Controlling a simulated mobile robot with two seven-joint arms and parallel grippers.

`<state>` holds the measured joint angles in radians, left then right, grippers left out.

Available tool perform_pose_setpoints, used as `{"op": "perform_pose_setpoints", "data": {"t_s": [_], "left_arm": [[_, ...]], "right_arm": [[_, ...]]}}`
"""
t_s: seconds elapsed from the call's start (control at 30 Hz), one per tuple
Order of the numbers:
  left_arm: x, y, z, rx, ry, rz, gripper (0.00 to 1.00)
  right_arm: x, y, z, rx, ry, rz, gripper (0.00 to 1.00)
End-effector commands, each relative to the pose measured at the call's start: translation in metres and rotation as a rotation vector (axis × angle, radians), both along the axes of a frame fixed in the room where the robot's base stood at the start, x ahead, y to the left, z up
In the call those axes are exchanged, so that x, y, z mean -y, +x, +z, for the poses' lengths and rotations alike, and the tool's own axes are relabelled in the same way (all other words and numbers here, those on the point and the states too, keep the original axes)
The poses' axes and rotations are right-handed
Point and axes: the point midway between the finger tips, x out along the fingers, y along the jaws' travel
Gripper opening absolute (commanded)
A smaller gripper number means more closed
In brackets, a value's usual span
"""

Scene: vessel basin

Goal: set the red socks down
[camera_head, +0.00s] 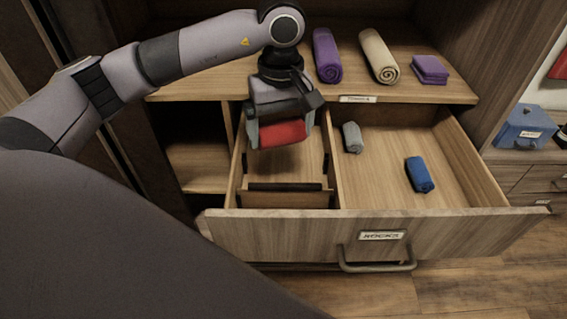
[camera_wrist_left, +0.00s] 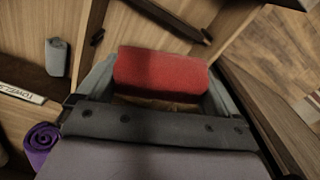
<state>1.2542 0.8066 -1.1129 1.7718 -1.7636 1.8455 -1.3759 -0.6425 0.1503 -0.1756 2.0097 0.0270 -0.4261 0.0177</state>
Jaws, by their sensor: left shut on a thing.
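The red socks (camera_head: 283,133) are a rolled red bundle held in my left gripper (camera_head: 281,128). The gripper is shut on them and holds them over the left compartment of the open drawer (camera_head: 287,222). In the left wrist view the red socks (camera_wrist_left: 160,74) lie between the two fingers (camera_wrist_left: 158,88). The drawer's front label appears to read "SOCKS". A wooden divider separates the left compartment from the wider right one. My right gripper is not in view.
Grey rolled socks (camera_head: 352,137) and blue rolled socks (camera_head: 419,174) lie in the right compartment. Dark bars (camera_head: 285,187) cross the left compartment. A purple towel (camera_head: 326,56), a beige towel (camera_head: 379,57) and a folded purple cloth (camera_head: 430,69) lie on the shelf above.

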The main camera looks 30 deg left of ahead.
Motion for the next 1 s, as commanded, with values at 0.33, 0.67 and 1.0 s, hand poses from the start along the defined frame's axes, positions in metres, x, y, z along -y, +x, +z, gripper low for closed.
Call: {"op": "perform_pose_setpoints", "data": {"t_s": [0.33,0.67,1.0], "left_arm": [[-0.035,0.015,0.019,0.016,-0.011,0.773,0.65],[-0.052,0.018,0.034,0.012,-0.023,1.204,0.65],[-0.054,0.017,-0.026,0.007,-0.018,1.244,0.65]], "right_arm": [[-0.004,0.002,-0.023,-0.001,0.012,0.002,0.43],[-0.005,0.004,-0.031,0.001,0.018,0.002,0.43],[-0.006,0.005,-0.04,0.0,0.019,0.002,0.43]]}}
